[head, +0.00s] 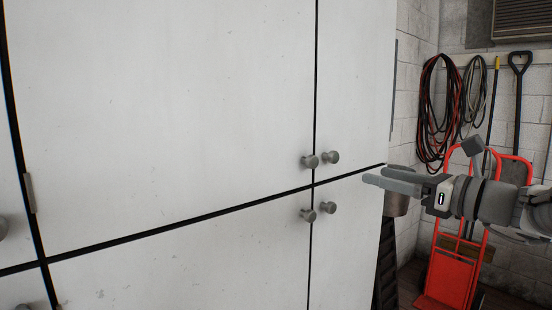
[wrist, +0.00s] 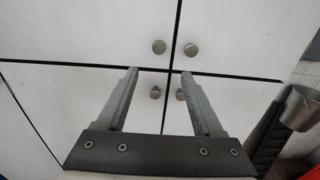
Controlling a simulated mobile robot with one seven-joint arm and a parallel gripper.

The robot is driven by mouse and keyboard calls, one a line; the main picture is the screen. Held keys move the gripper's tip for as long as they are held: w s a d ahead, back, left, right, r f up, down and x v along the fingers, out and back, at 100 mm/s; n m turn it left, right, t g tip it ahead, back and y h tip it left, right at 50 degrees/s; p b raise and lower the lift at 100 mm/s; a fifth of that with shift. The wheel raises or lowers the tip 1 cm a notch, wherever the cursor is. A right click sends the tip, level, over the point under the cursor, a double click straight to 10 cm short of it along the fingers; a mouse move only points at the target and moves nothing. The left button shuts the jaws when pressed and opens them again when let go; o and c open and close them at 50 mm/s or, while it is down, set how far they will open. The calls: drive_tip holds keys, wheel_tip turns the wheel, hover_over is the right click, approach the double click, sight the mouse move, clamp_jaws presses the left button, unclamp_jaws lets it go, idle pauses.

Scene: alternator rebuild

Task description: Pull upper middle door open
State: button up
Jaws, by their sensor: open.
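The upper middle door (head: 165,110) is a large white panel that fills most of the head view. It is shut, flush with its neighbours. Its round grey knob (head: 310,161) sits at its lower right corner; in the wrist view this knob (wrist: 159,46) shows beyond the fingertips, between them in line. My gripper (head: 378,176) is open and empty, reaching in from the right in the head view. In the wrist view its two fingers (wrist: 159,74) point at the cabinet, with nothing between them that I can see held. It appears apart from the knobs.
The upper right door's knob (head: 331,157) is close beside. Two lower knobs (head: 308,214) (head: 328,207) sit just below the horizontal gap. A grey bucket (head: 397,204), a red hand truck (head: 452,272) and hanging cables (head: 437,110) stand to the right.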

sight(315, 162)
drive_tip(key=p+x, duration=0.2)
drive_tip(key=x, duration=1.5)
drive_tip(key=shift+s+f, duration=0.1)
clamp_jaws()
idle(0.7)
